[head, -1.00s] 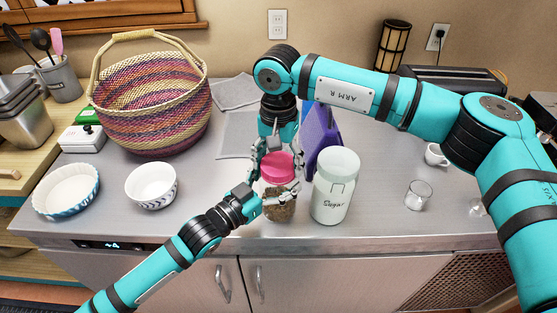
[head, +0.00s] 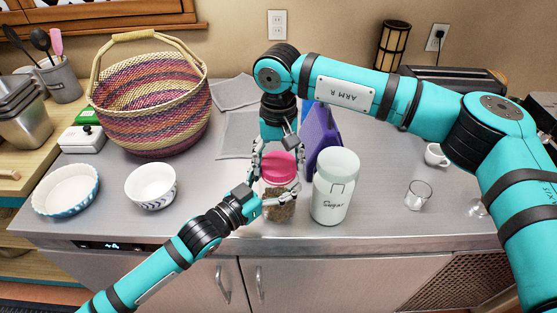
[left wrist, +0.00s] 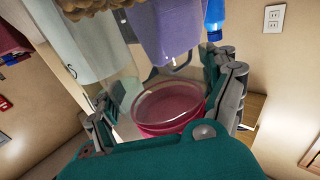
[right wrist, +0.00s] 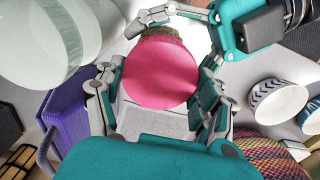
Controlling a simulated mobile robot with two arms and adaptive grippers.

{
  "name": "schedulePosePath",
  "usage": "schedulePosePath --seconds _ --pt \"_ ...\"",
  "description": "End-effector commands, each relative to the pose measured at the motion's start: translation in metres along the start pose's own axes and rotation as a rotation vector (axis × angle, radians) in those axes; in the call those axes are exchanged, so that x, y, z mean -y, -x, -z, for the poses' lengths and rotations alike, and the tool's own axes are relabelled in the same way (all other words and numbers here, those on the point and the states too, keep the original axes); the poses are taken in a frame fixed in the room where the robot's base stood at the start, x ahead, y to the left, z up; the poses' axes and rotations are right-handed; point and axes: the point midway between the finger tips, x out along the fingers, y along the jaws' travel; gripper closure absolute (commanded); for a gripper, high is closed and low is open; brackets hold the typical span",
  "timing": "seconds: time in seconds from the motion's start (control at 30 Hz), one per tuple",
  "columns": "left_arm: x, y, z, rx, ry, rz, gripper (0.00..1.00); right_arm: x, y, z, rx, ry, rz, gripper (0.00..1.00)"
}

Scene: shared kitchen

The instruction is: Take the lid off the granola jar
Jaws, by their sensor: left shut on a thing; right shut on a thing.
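The granola jar (head: 279,208) is clear glass with brown granola and stands near the counter's front edge. Its pink lid (head: 279,165) sits on top; it fills the middle of the right wrist view (right wrist: 158,75). My left gripper (head: 272,199) is shut around the jar's body from the front left. My right gripper (head: 277,160) comes down from above and is shut on the lid, a finger on either side. The left wrist view shows a pink rim (left wrist: 168,108) between the left fingers. Whether the lid's thread is loose cannot be seen.
A white sugar jar (head: 334,188) stands close on the right. A purple object (head: 322,140) is just behind. A small patterned bowl (head: 151,187) and a large woven basket (head: 150,105) are to the left. A glass (head: 418,195) stands farther right.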

Motion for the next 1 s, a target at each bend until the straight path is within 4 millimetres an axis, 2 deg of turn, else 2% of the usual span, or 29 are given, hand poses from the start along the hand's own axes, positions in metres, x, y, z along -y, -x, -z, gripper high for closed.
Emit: schedulePosePath --seconds 0.5,1.0 --pt "0.000 0.000 0.000 0.001 0.000 0.000 1.00 0.000 0.018 0.000 -0.001 0.000 0.000 0.67" --pt "0.000 0.000 0.000 0.001 0.000 0.000 1.00 0.000 0.026 0.000 -0.002 0.000 0.001 0.67"
